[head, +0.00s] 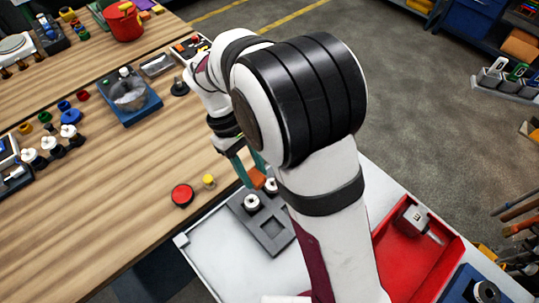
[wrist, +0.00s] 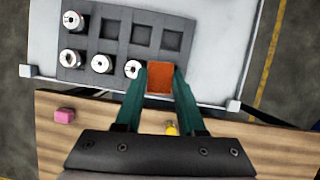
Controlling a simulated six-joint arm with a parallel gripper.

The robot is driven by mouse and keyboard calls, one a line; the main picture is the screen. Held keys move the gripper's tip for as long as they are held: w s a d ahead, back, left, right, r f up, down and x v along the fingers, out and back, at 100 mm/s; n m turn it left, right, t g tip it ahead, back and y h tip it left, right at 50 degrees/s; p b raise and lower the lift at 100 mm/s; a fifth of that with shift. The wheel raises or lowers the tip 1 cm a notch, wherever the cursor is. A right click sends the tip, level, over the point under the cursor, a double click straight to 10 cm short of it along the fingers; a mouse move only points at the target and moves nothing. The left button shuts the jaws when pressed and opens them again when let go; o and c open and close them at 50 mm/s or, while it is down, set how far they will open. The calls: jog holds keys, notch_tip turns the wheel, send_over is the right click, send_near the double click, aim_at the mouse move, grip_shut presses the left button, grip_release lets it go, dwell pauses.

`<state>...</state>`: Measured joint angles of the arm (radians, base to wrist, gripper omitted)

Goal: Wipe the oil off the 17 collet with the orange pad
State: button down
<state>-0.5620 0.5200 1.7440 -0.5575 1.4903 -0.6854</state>
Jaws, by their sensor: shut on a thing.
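My gripper (wrist: 160,85) is shut on the orange pad (wrist: 158,78), gripping it between two green fingers. The pad also shows in the head view (head: 257,178), beyond my arm. It is over the near edge of a dark collet rack (wrist: 127,30), right beside a silver collet (wrist: 133,68); I cannot tell whether they touch. Further collets stand upright in the rack, at its near middle (wrist: 101,63), near left (wrist: 70,58) and far left (wrist: 73,20). I cannot read any size marks, so which is the 17 collet is unclear, and no oil is discernible.
The rack sits on a white tray (head: 205,250). A red bin (head: 415,255) is at the right. On the wooden bench are a red round piece (head: 182,195), a small yellow piece (head: 208,180) and a blue tray (head: 130,97). Several rack pockets are empty.

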jog(key=shift+f, duration=3.35)
jog(key=shift+s+a+f, duration=0.3)
jog(key=shift+f, duration=0.25)
jog(key=shift+s+a+f, duration=0.15)
jog(key=shift+s+a, duration=0.9)
jog(key=shift+w+d, duration=1.4)
jog(key=shift+r, duration=4.1)
jog(key=shift+f, duration=0.1)
